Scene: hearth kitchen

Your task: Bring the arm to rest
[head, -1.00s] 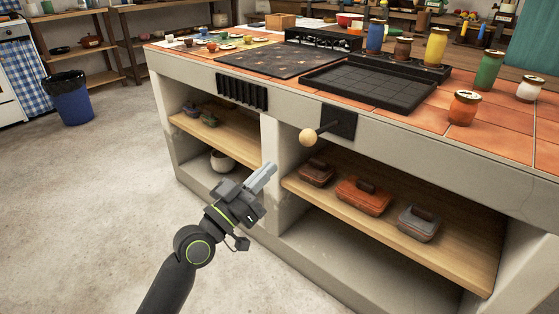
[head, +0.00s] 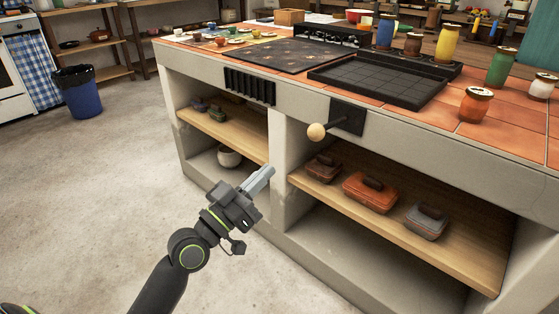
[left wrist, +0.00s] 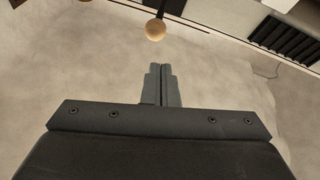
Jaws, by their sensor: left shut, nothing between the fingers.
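My left gripper (head: 262,178) is shut and empty in the head view. It is in the air in front of the stone counter (head: 400,143), by the post between the two shelf openings. The knob also shows in the left wrist view (left wrist: 155,29), beyond the fingertips. My right gripper is in neither view.
Lidded dishes, such as an orange-brown one (head: 369,192), stand on the right shelf (head: 450,243). Jars and a black tray (head: 377,82) are on the tiled top. The floor (head: 90,190) at left is clear up to a blue bin (head: 78,92).

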